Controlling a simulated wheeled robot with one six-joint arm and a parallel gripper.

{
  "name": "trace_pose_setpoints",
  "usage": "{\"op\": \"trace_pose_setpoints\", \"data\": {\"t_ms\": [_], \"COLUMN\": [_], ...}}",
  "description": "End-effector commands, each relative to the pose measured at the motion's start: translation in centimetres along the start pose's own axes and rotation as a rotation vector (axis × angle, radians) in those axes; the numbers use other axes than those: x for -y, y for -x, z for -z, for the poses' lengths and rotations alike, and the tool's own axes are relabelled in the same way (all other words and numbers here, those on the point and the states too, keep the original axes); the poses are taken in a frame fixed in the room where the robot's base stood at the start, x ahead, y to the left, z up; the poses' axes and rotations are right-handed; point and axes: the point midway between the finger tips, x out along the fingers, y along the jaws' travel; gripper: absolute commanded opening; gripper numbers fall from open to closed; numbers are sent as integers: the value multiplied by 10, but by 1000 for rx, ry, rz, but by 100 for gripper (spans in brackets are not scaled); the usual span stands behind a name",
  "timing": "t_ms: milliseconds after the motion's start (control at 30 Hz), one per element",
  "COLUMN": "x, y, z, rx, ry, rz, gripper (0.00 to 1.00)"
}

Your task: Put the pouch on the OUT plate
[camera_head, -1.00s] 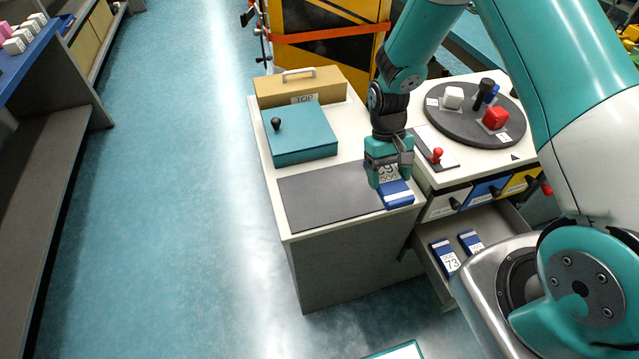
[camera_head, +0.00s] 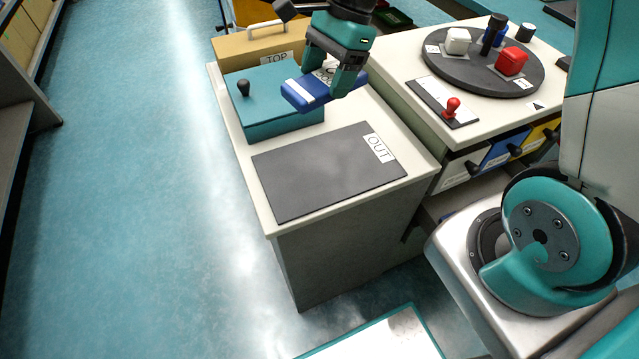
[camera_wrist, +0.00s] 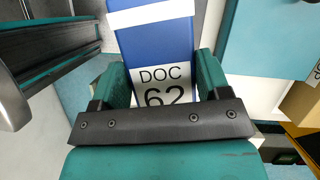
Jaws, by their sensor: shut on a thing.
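The pouch (camera_head: 306,92) is a flat blue packet with white bands. In the wrist view its label reads DOC 62 on the pouch (camera_wrist: 155,45). My gripper (camera_head: 340,80) is shut on one end of it and holds it in the air, in the picture over the right part of the teal box. In the wrist view my gripper (camera_wrist: 160,85) has a finger on each side of the label. The OUT plate (camera_head: 315,175) is a dark grey flat plate on the white cabinet top, bare, with an OUT label at its right corner.
The teal box (camera_head: 262,85) with a black knob stands behind the plate. A tan TOP box (camera_head: 255,48) with a handle is behind it. To the right are a round grey turntable (camera_head: 475,75) with several items and a red knob (camera_head: 452,106).

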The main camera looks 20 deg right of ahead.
Motion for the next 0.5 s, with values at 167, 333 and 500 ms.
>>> {"op": "trace_pose_setpoints", "data": {"t_ms": [167, 333, 500], "x": [-6, -8, -9], "y": [-1, -16, -59], "z": [-15, -13, 5], "rx": [-2, 0, -2], "ry": [-165, -211, -212], "rz": [71, 79, 75], "gripper": [44, 44, 44]}}
